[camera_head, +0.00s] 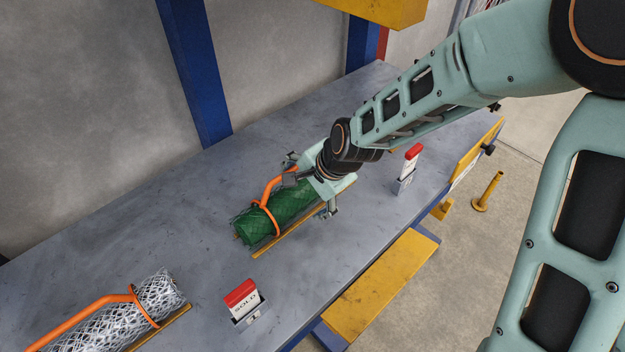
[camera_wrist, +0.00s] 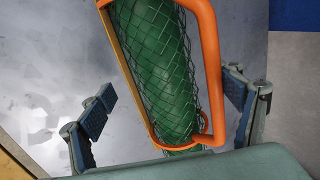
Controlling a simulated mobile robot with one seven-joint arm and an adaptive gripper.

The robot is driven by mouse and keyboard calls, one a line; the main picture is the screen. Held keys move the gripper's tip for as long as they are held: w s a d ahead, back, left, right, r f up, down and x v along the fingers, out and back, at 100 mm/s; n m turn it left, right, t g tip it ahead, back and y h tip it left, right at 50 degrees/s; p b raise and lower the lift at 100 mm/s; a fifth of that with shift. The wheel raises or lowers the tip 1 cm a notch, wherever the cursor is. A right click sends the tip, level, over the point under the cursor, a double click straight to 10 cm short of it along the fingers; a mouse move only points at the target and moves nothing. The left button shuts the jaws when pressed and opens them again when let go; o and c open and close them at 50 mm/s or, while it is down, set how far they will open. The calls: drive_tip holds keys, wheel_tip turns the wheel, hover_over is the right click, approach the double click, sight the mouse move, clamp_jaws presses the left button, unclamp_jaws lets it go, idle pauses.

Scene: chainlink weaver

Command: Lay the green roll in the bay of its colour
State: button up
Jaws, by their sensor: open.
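The green roll (camera_head: 280,213) lies on the grey table under and beside my gripper (camera_head: 311,184), wrapped in wire mesh with an orange handle (camera_head: 271,190) looped over it. A yellow-brown strip (camera_head: 288,232) runs along its near side. In the wrist view the green roll (camera_wrist: 160,70) lies between the two spread fingers of my open gripper (camera_wrist: 168,108), with gaps on both sides. My gripper hides the roll's right end in the head view. No bay marked in green can be made out.
A silver mesh roll (camera_head: 125,312) with an orange handle lies at the lower left. A red-topped block marked SOLD (camera_head: 243,300) stands near the front edge, and another red-topped block (camera_head: 408,165) stands to the right. Blue posts (camera_head: 197,75) rise behind the table (camera_head: 130,225).

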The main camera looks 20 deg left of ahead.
drive_tip(key=v, duration=0.9)
drive_tip(key=shift+r, duration=0.15)
